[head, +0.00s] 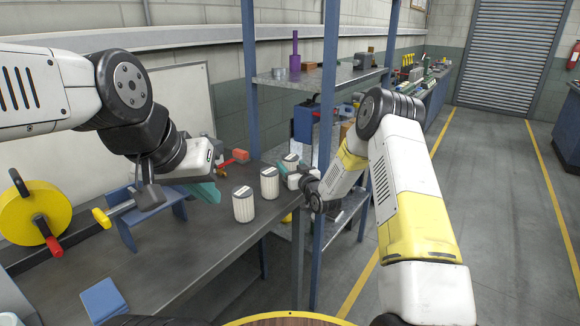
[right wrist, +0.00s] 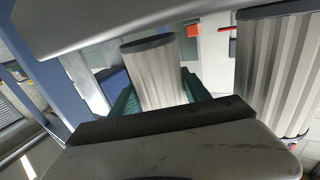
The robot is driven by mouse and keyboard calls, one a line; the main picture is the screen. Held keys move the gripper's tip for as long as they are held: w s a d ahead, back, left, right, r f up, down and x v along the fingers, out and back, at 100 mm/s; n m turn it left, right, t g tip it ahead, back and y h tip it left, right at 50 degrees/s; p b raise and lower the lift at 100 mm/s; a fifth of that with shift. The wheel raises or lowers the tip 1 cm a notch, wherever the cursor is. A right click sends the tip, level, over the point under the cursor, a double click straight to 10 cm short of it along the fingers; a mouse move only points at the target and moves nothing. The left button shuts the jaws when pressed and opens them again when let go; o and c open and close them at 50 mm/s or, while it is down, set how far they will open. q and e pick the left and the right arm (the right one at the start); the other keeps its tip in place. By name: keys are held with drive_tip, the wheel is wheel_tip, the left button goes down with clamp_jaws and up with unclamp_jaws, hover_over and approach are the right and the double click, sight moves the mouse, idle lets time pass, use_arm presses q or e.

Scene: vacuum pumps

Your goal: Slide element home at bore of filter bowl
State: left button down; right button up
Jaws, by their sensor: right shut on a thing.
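My right gripper (right wrist: 160,95) is shut on a white pleated filter element (right wrist: 156,72) with a dark end cap, held between its teal fingers. In the head view the right gripper (head: 288,171) is at the far end of the bench, and the held element (head: 291,159) shows partly behind it. A second element (head: 269,182) stands upright close beside that gripper; a third element (head: 243,205) stands nearer on the bench. My left gripper (head: 214,172) has its teal fingers apart, with nothing seen between them, left of the elements. I cannot make out the filter bowl or its bore.
The grey bench (head: 190,265) is clear in front of the elements. A yellow wheel (head: 32,212), a blue stand (head: 150,222) and a blue block (head: 103,299) are at the left. A red-orange object (head: 240,155) lies at the back. A blue shelf post (head: 325,110) rises near my right arm.

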sight(294, 162)
drive_tip(key=r, duration=0.1)
drive_tip(key=s+r, duration=0.1)
drive_tip(key=r, duration=0.1)
drive_tip(key=shift+d, duration=0.15)
drive_tip(key=a+r+v, duration=0.1)
drive_tip(key=v, duration=1.4)
drive_tip(key=shift+s+a, duration=0.3)
drive_tip(key=shift+s, duration=0.05)
drive_tip(key=shift+r, duration=0.1)
